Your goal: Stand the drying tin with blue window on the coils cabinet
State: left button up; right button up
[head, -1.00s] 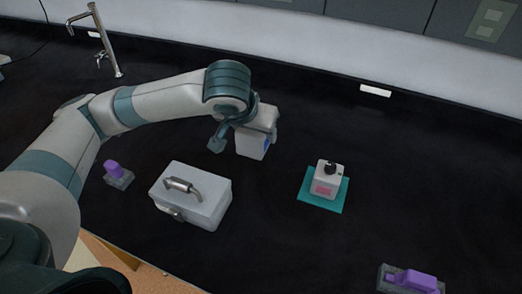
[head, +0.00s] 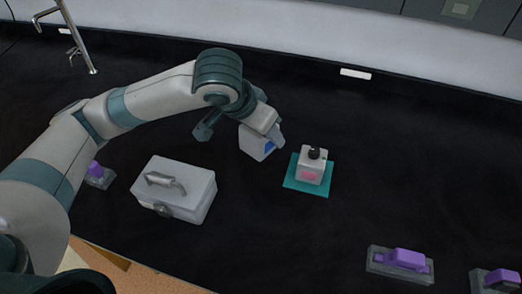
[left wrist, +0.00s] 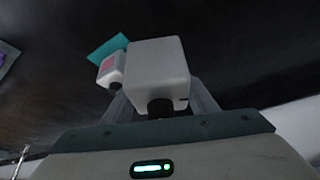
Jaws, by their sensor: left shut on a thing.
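My left gripper (head: 266,132) is shut on a white tin with a blue window (head: 257,145). It holds the tin over the black bench, just left of a teal mat, with the tin tilted in the head view. In the left wrist view the held tin (left wrist: 158,68) sits between the fingers, its dark knob toward the camera and its blue window hidden. I cannot tell which thing is the coils cabinet, as no such label is readable. My right gripper is not in view.
A similar white tin with a pink window (head: 313,168) stands on the teal mat (head: 291,183). A grey case with a handle (head: 200,198) stands to the left. Purple items on grey bases (head: 400,262) lie at the front right. Black bench behind the mat is clear.

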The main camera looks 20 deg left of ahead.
pick_arm(q)
jog(key=s+d+m+g+h, duration=0.1)
jog(key=s+d+m+h, duration=0.1)
jog(key=d+m, duration=0.2)
jog(key=shift+d+r+b, duration=0.15)
jog(key=shift+d+b, duration=0.15)
jog(key=shift+d, duration=0.95)
jog(key=shift+a, duration=0.1)
jog(key=w+a+f, duration=0.1)
jog(key=a+f, duration=0.1)
jog(key=a, duration=0.1)
jog(key=w+a+f+p, duration=0.1)
jog(key=a+f, duration=0.1)
jog(key=a, duration=0.2)
jog(key=w+a+f+p, duration=0.1)
jog(key=w+a+f, duration=0.1)
jog(key=a+f, duration=0.1)
jog(key=shift+w+a, duration=0.1)
jog(key=shift+a, duration=0.25)
